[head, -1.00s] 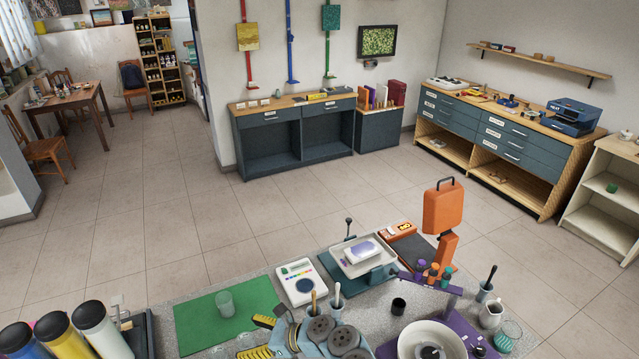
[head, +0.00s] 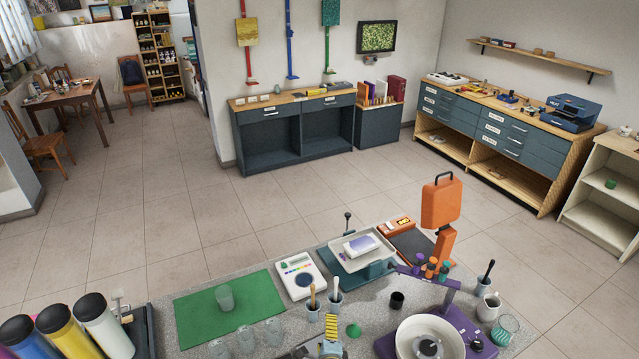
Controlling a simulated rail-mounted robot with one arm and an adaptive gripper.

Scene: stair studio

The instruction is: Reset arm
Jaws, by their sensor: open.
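My gripper (head: 331,327) shows at the bottom edge of the head view, over the grey speckled worktop (head: 378,312). I see a yellow-striped finger and a grey part behind it; the rest is cut off by the frame. It is open, and I see nothing held in it. A small green round item (head: 353,330) lies just right of it. Clear glasses (head: 245,338) stand to its left on the worktop. One more glass (head: 224,297) stands on the green mat (head: 262,292).
Brush pots (head: 334,299), a scale (head: 301,277), a tray press (head: 357,257), an orange upright device (head: 441,206) and a purple-based wheel (head: 455,326) crowd the worktop. Large bottles (head: 103,325) stand at lower left. The tiled floor (head: 180,210) beyond is clear.

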